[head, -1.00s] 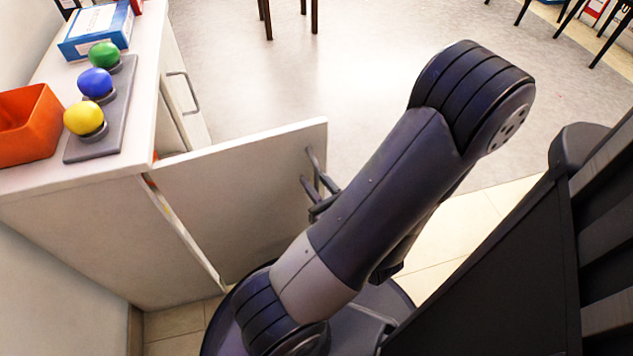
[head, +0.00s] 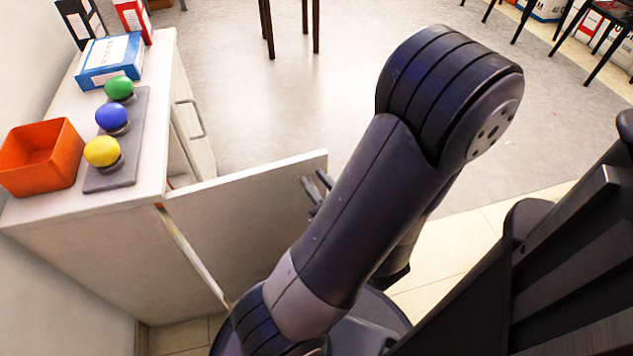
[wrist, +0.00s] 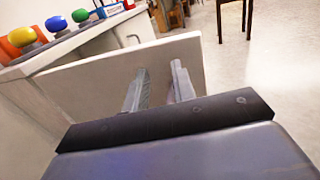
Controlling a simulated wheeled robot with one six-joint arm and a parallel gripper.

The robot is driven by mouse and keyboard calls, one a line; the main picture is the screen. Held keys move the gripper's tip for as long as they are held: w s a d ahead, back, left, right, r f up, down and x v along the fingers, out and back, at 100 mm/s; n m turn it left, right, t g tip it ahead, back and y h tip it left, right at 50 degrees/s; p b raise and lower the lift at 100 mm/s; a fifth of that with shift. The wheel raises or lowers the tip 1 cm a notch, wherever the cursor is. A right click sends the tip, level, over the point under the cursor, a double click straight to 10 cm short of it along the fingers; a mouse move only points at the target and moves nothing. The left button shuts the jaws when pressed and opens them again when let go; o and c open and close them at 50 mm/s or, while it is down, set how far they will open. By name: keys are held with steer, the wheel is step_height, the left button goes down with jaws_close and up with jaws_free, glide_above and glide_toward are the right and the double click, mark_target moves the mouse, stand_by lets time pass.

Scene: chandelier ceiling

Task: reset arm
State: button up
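My gripper (head: 318,188) shows in the head view in front of the open cabinet door (head: 245,205), near its right edge and partly behind my arm. In the wrist view, the two grey fingers of my gripper (wrist: 160,84) stand apart with nothing seen between them. They point toward the face of the door (wrist: 100,84). I cannot tell how far the fingertips are from the door. My arm is bent, its elbow raised on the right of the head view.
The white cabinet top (head: 150,160) bears an orange bin (head: 45,158), a grey board (head: 128,160) with yellow, blue and green balls, a blue box (head: 108,60) and binders. A drawer or second door with a handle (head: 190,118) stands behind. Open floor (head: 240,100) lies beyond; chairs stand farther back.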

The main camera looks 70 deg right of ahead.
step_height(320, 180, down, 10)
steer(key=b, duration=0.6)
steer(key=shift+d, duration=0.1)
steer(key=shift+r, duration=0.1)
step_height(320, 180, up, 10)
steer(key=p, duration=0.6)
step_height(320, 180, down, 11)
steer(key=b, duration=0.6)
steer(key=shift+b, duration=0.3)
steer(key=shift+w+d+r+p, duration=0.2)
steer(key=shift+w+r+p, duration=0.05)
steer(key=shift+r+p, duration=0.2)
steer(key=shift+w+d, duration=0.25)
steer(key=shift+d, duration=0.15)
